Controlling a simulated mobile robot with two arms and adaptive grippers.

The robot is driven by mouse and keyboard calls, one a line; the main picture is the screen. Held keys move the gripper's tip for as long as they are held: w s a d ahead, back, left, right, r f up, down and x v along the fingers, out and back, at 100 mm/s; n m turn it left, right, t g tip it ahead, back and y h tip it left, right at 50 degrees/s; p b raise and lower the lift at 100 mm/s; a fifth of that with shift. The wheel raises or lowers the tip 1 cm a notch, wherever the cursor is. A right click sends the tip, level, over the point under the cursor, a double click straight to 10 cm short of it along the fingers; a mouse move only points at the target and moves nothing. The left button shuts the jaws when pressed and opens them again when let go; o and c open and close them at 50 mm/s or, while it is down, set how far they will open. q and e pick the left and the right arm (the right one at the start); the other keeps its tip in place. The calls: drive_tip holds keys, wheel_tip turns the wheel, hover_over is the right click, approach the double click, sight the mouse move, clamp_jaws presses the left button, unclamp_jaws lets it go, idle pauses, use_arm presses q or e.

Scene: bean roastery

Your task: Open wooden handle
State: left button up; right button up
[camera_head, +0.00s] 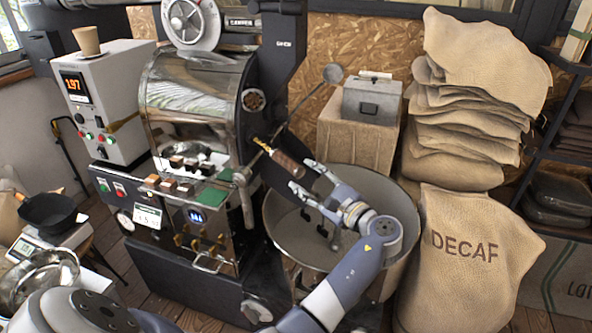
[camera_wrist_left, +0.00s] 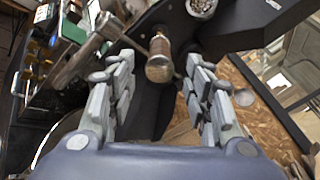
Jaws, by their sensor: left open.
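The wooden handle (camera_head: 289,164) is a dark brown grip on a metal rod at the front right of the coffee roaster (camera_head: 195,95). In the left wrist view the handle (camera_wrist_left: 159,58) points toward the camera, with its round end ahead and between the spread fingers. My left gripper (camera_head: 301,177) is open and empty, just right of and below the handle in the head view. In the left wrist view its fingers (camera_wrist_left: 157,72) stand apart on either side, with visible gaps to the handle. My right gripper is not in view.
A round metal cooling bin (camera_head: 277,220) lies below my left gripper. A burlap sack marked DECAF (camera_head: 462,265) and a stack of sacks (camera_head: 455,140) stand to the right. A metal rod with a round end (camera_head: 333,73) rises behind the handle. A scale with a black pan (camera_head: 48,212) is at left.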

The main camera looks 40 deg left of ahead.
use_arm(q)
drive_tip(key=v, duration=0.4)
drive_tip(key=shift+a, duration=0.1)
drive_tip(key=shift+c, duration=0.6)
